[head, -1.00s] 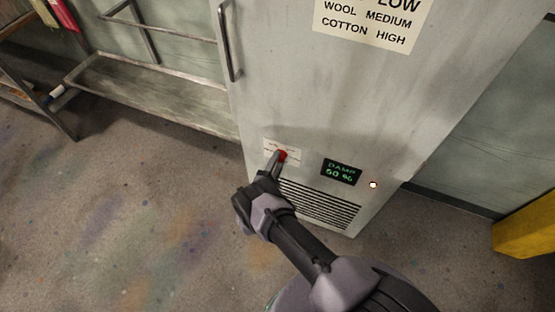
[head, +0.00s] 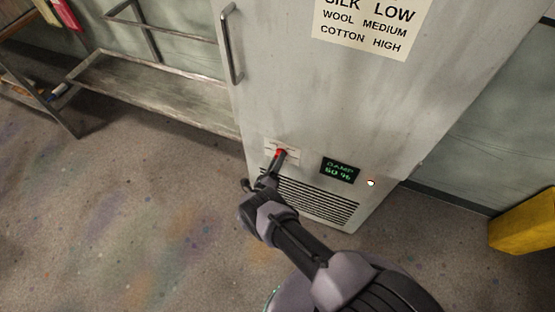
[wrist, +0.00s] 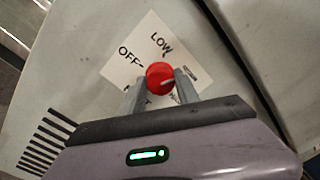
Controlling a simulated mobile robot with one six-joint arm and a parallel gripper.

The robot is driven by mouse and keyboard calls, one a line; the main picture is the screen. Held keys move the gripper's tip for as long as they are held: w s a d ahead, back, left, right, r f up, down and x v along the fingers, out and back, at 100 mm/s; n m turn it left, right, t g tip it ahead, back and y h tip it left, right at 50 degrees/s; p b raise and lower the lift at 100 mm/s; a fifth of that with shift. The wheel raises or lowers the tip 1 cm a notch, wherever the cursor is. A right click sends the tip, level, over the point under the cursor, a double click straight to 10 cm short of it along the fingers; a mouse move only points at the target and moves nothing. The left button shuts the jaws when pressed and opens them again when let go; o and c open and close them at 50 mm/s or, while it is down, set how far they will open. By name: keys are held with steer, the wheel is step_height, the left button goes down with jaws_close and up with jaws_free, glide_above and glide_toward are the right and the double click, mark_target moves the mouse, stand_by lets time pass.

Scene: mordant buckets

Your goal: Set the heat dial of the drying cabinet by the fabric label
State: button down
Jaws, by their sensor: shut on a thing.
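The red heat dial (wrist: 157,73) sits on a white card (wrist: 122,68) on the drying cabinet (head: 300,90). The card reads OFF and LOW in the wrist view; its other words are small or partly hidden by my fingers. A pale mark on the dial points toward the lower right of the wrist picture; I cannot tell which word it meets. My gripper (wrist: 160,86) is shut on the dial, one finger on each side; in the head view it reaches the dial (head: 281,153) from below. A sign (head: 365,28) on the door reads SILK LOW, WOOL MEDIUM, COTTON HIGH.
A dark display (head: 341,170) with green text reading DAMP and a percentage is right of the dial, with a small white light (head: 371,183) beside it. Vent slats (head: 315,200) lie below. A metal rack (head: 150,90) stands left, a yellow object (head: 525,222) right.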

steer(key=shift+m, duration=1.1)
steer(key=c, duration=0.9)
jaws_free()
steer(key=p+v, duration=0.1)
steer(key=v, duration=1.6)
steer(key=shift+s, duration=0.25)
steer(key=shift+a, duration=0.1)
